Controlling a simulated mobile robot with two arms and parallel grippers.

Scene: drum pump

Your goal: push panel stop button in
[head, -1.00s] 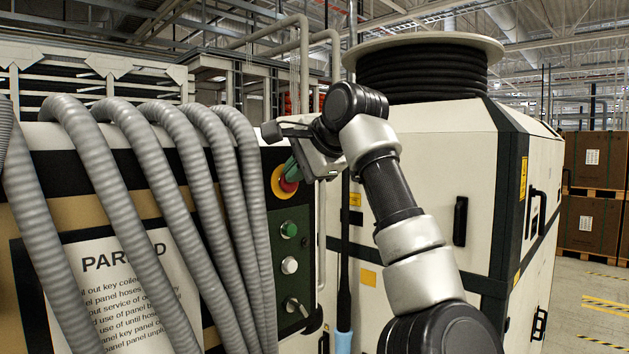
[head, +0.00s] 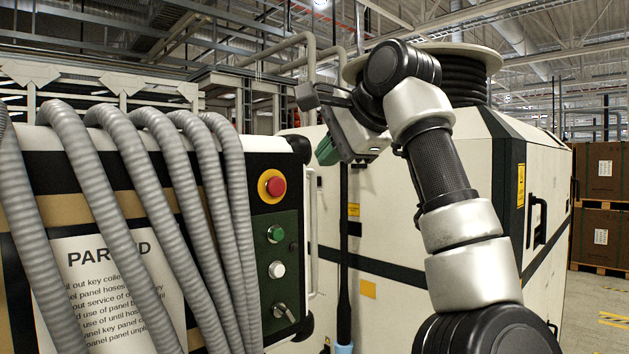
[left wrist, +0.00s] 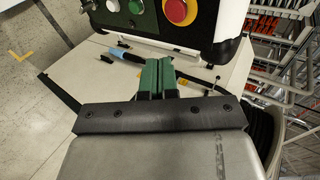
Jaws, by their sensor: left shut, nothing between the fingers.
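The red stop button (head: 276,186) sits on a yellow ring at the top of the panel's right end in the head view. It also shows at the top of the left wrist view (left wrist: 178,10), and nothing covers it. My left gripper (head: 326,152) is to the right of the button and a little higher, apart from it. Its green fingers are together and empty, and they also show in the left wrist view (left wrist: 157,68). I cannot see my right gripper.
Below the stop button are a green button (head: 275,234), a white button (head: 277,269) and a key switch (head: 284,312). Grey hoses (head: 180,190) hang over the panel just left of the buttons. A cream cabinet (head: 395,215) stands behind my arm.

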